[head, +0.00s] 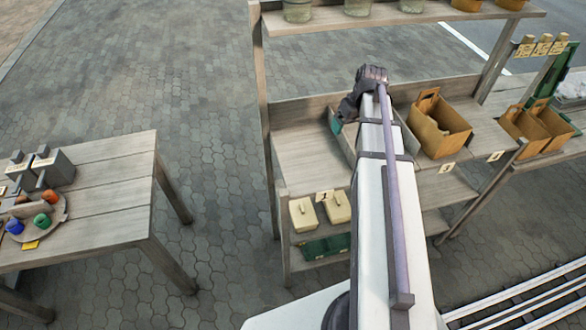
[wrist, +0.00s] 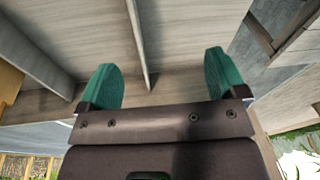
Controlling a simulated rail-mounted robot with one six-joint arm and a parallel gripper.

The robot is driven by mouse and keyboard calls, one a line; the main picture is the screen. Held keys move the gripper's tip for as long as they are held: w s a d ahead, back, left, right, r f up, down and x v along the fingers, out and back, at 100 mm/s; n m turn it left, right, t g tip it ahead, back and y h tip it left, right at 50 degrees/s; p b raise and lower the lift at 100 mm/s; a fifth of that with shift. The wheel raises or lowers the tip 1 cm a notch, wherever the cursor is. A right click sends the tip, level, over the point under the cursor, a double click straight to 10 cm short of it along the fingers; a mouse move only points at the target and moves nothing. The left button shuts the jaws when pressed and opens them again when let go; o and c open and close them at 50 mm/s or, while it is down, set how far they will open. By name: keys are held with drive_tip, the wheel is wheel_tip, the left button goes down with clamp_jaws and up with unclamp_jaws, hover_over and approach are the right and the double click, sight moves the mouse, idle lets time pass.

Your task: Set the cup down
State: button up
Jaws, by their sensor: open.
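My gripper (wrist: 163,80) is open, with its two teal fingertips apart and no cup between them in the wrist view. A thin wooden divider and a bare wooden surface show beyond the fingertips. In the head view my arm reaches over the shelf unit, and a teal fingertip (head: 336,123) shows beside the wooden compartment; the rest of the gripper is mostly hidden by the arm. I cannot make out which thing is the cup. Several grey-green pots (head: 297,11) stand on the upper shelf, cut by the frame's top edge, apart from my gripper.
The shelf unit (head: 308,160) has a bare stretch left of my arm. Tan bins (head: 440,125) stand to the right. Two cream boxes (head: 303,214) sit on the lower shelf. A table (head: 110,200) at left holds grey boxes and a round tray (head: 58,210) with coloured items.

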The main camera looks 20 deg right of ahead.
drive_tip(key=s+a, duration=0.5)
drive_tip(key=a, duration=0.7)
drive_tip(key=s+a+g+h, duration=0.1)
drive_tip(key=s+a, duration=0.5)
drive_tip(key=a, duration=0.6)
drive_tip(key=shift+a+g, duration=0.25)
drive_tip(key=shift+g, duration=0.05)
drive_tip(key=shift+f, duration=0.1)
drive_tip(key=shift+f+b, duration=2.65)
